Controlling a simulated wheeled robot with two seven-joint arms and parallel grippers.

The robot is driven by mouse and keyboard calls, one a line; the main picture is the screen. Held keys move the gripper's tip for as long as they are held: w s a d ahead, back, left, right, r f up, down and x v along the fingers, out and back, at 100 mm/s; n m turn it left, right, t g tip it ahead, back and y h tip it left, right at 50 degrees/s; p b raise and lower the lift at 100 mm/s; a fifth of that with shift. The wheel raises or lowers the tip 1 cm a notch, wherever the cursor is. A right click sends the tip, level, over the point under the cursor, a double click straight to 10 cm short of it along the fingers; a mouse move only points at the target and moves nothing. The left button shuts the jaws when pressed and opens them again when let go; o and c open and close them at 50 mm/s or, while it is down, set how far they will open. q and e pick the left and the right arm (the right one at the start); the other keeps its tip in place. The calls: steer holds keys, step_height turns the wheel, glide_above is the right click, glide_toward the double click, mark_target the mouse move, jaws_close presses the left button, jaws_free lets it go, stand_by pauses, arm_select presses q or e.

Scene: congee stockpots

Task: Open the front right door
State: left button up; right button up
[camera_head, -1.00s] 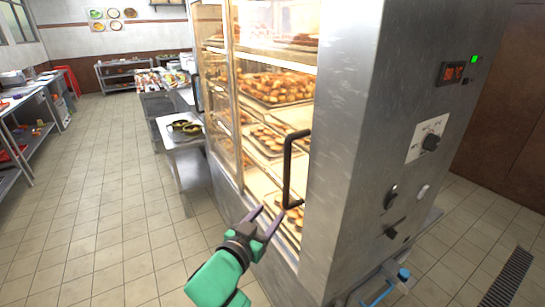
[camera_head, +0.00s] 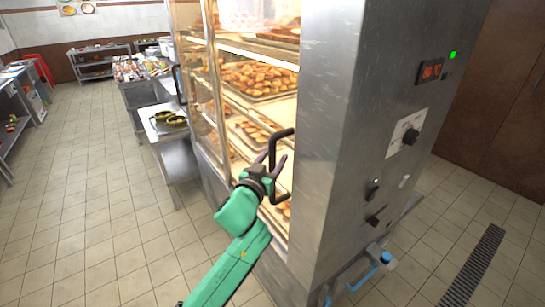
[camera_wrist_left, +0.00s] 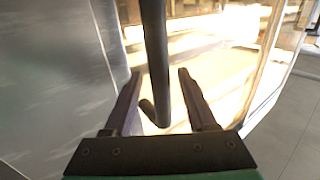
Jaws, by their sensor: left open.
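The front right door (camera_head: 250,113) of the steel cabinet is a glass pane, with trays of baked goods visible behind it. It looks shut. Its black bar handle (camera_head: 273,146) stands upright near the steel side wall. My left gripper (camera_head: 271,168) is at the handle's lower half, with its fingers open. In the left wrist view, the handle (camera_wrist_left: 155,55) runs down between the two open fingers (camera_wrist_left: 159,80), with its lower bend near them. I cannot tell whether a finger touches it. My right gripper is out of view.
The cabinet's steel side (camera_head: 345,120) carries knobs and a red display (camera_head: 431,70). A blue-handled tap (camera_head: 383,258) sticks out low on it. A low table with pans (camera_head: 168,122) stands left of the cabinet. The tiled floor (camera_head: 95,215) at left is open.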

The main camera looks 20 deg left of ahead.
arm_select(q)
steer(key=shift+f, duration=0.1)
jaws_close()
stand_by(1.2)
